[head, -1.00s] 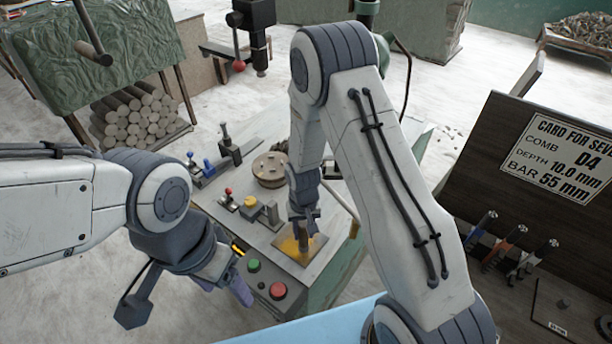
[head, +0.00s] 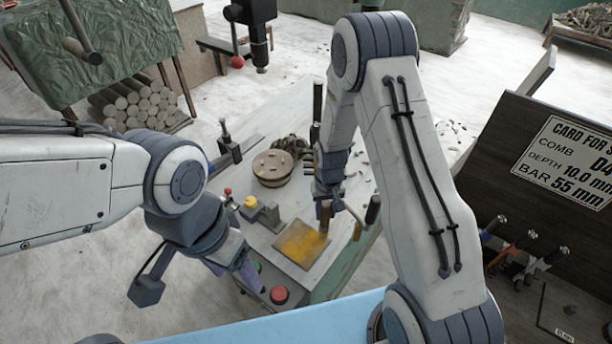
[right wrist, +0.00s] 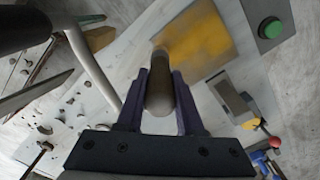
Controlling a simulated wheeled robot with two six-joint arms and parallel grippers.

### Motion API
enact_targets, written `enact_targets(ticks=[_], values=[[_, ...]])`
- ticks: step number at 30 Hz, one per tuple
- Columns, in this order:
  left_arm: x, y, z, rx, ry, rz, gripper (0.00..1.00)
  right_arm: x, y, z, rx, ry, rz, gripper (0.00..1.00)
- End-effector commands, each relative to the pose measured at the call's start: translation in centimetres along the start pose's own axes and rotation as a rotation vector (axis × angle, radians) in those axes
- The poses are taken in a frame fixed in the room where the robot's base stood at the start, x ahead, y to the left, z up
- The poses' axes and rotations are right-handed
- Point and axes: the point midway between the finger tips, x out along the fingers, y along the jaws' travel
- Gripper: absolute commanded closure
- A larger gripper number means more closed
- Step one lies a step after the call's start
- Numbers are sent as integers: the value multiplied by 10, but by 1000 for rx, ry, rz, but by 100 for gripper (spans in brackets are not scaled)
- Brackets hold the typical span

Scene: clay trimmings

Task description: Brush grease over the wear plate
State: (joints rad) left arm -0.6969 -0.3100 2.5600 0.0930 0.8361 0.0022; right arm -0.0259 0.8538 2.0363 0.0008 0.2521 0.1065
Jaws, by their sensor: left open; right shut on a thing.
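The wear plate (head: 298,247) is a square grey plate on the machine top, largely covered with yellow-orange grease. It also shows in the right wrist view (right wrist: 233,62) with a grey rim. My right gripper (head: 325,203) is shut on the brush (head: 325,218), whose handle (right wrist: 160,90) stands between its fingers in the right wrist view. The brush end is at the plate's upper right edge in the head view; whether it touches is hard to tell. My left gripper (head: 250,275) is open and empty, in front of the machine near the buttons.
A round drilled disc (head: 272,168), a yellow-topped block (head: 251,202) and red-knobbed levers stand behind the plate. A red button (head: 279,295) and a green button (right wrist: 270,28) sit at the front. A dark board with a card (head: 565,160) stands at the right.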

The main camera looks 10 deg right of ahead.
Motion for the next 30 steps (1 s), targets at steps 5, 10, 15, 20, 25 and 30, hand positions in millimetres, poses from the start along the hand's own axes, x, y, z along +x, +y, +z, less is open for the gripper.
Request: enact_targets(ticks=[5,10,15,20,25,30], values=[[-17,1,-1,2,0,0,29,-31,-1,0,0,1,0,100],[-29,2,-2,5,0,0,29,-46,-1,0,-1,0,0,100],[-41,3,-2,7,0,0,29,-61,-3,0,-4,0,0,100],[-52,4,-3,8,0,0,29,-75,-4,0,-5,0,0,100],[-58,4,-3,10,0,0,29,-83,-4,0,-6,0,0,100],[-57,4,-3,10,0,0,29,-83,-4,0,-6,0,0,100]])
